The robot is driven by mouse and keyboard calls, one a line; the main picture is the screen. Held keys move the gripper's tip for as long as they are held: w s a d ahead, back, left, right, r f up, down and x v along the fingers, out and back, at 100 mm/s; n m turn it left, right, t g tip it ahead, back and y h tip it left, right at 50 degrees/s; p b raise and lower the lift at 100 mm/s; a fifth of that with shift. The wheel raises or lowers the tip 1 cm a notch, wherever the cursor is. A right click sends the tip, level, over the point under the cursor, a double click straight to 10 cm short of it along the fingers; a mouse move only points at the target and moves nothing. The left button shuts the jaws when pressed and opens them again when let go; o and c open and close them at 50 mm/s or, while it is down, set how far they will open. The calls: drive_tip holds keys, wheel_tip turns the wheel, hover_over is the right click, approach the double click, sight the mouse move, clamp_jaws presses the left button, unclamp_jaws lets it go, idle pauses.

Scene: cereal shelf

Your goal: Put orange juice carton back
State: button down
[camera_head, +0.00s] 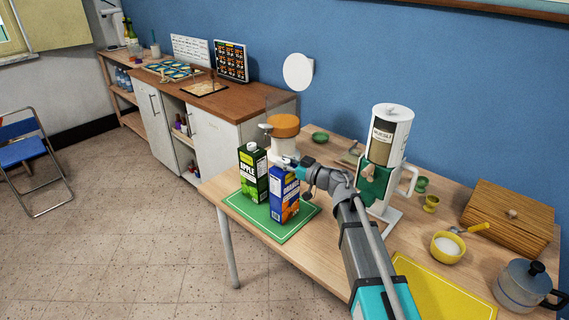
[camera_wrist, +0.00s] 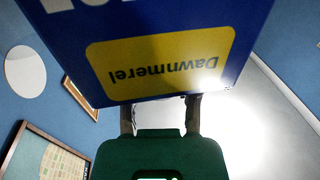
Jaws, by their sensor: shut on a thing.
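The orange juice carton (camera_head: 284,200) is blue with an orange picture and stands upright over the green mat (camera_head: 262,223). I cannot tell whether its base touches the mat. My gripper (camera_head: 284,163) is shut on the carton near its top. In the wrist view, the carton's blue face (camera_wrist: 160,50) with a yellow label fills the upper middle, and my gripper's fingers (camera_wrist: 160,113) reach its edge.
An orange-topped container (camera_head: 284,126) stands behind my gripper. The mat's front left corner is clear.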

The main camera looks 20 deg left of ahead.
drive_tip(key=shift+c, duration=1.8)
unclamp_jaws()
drive_tip(key=v, duration=1.2)
drive_tip(key=shift+f, duration=0.1)
